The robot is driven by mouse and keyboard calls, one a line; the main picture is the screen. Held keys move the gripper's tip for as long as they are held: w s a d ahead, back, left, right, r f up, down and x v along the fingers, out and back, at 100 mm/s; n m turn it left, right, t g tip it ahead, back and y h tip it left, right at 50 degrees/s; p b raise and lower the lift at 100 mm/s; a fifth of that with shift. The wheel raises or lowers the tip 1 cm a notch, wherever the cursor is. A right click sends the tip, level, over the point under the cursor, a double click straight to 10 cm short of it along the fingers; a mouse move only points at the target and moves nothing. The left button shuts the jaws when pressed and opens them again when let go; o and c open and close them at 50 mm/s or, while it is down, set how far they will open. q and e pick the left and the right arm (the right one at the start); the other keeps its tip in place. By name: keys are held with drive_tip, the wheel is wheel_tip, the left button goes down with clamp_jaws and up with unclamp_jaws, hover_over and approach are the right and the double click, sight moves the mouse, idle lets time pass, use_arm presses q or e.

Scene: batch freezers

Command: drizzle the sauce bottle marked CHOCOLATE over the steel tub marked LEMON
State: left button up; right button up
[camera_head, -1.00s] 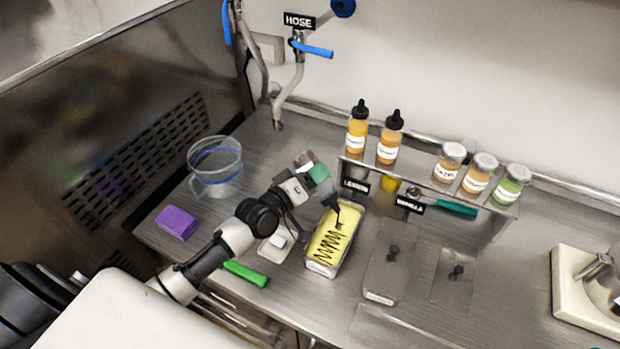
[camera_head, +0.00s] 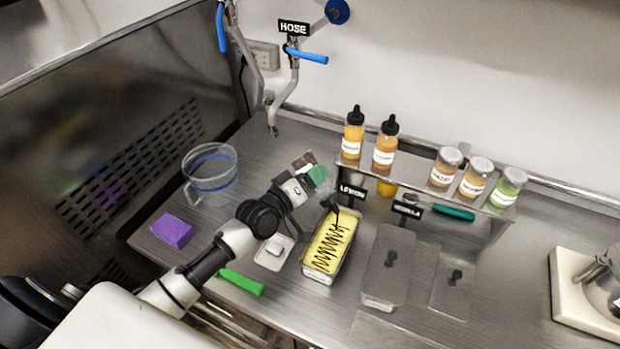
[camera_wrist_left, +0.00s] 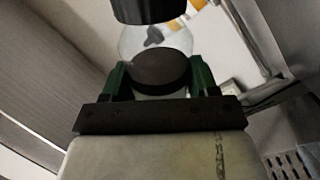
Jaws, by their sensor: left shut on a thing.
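The LEMON tub (camera_head: 317,276) is an open steel tub of yellow ice cream on the counter, below the LEMON sign (camera_head: 352,191). A dark zigzag of sauce lies over the yellow surface. My left gripper (camera_head: 318,174), with green fingers, is shut on a sauce bottle above the tub's far end. The bottle is tipped, its dark nozzle (camera_head: 336,208) pointing down toward the tub. In the left wrist view the bottle's dark round end (camera_wrist_left: 161,70) sits between the green fingers. Its label cannot be read. My right gripper is out of view.
Two capped bottles (camera_head: 385,148) and several jars (camera_head: 445,168) stand on the raised shelf. Lidded tubs (camera_head: 388,270) are right of the LEMON tub.

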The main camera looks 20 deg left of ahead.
use_arm(q)
drive_tip(key=shift+w+d+b, duration=0.1)
drive_tip(key=shift+w+b, duration=0.75)
drive_tip(key=shift+w, duration=0.9)
drive_tip(key=n, duration=0.4)
drive_tip(key=shift+r, duration=0.15)
drive_tip(key=shift+r+n+p, duration=0.6)
drive_tip(key=shift+n+p, duration=0.15)
drive_tip(key=shift+n, duration=0.45)
drive_tip(key=shift+r+n+p, duration=0.55)
drive_tip(key=shift+n+p, duration=0.2)
drive_tip(key=shift+n, duration=0.45)
